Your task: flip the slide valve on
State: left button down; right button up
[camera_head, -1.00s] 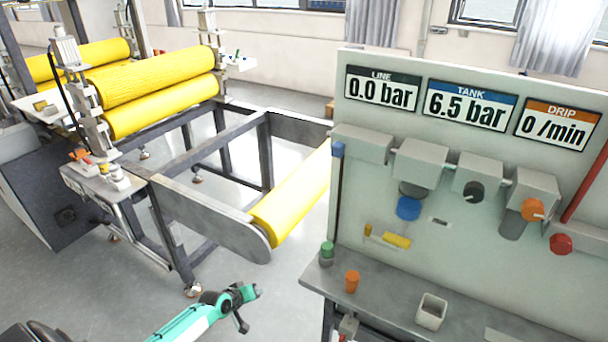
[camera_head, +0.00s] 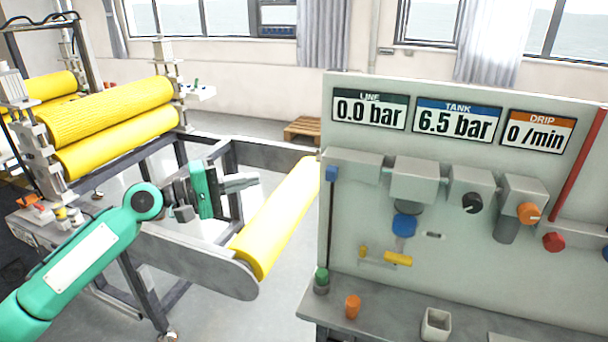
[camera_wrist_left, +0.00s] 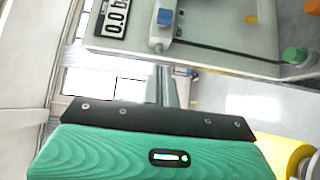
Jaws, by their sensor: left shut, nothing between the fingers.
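The valve panel (camera_head: 450,225) stands on the right in the head view. A small blue block (camera_head: 331,173) sits at its left edge under a grey housing (camera_head: 352,164), with a dark upright tube below it. The blue block also shows at the top of the left wrist view (camera_wrist_left: 165,17). I cannot tell for certain which fitting is the slide valve. My left gripper (camera_head: 254,181) is raised left of the panel, shut and empty, pointing towards it and apart from it. Its fingers also show in the left wrist view (camera_wrist_left: 174,88). My right gripper is not in view.
Gauges on the panel read line 0.0 bar (camera_head: 370,109), tank 6.5 bar (camera_head: 456,118) and drip 0 (camera_head: 537,133). A yellow roller (camera_head: 277,218) lies between my left arm and the panel. A shelf (camera_head: 390,308) with small containers juts out below.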

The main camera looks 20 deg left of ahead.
aim_at(332, 174)
pick_arm(q)
jog(key=shift+w, duration=0.1)
jog(key=s+d+p+x, duration=0.2)
jog(key=p+x, duration=0.6)
jog(key=x, duration=0.4)
jog(key=shift+w+d+p, duration=0.25)
jog(key=shift+p, duration=0.05)
jog(key=shift+f, duration=0.1)
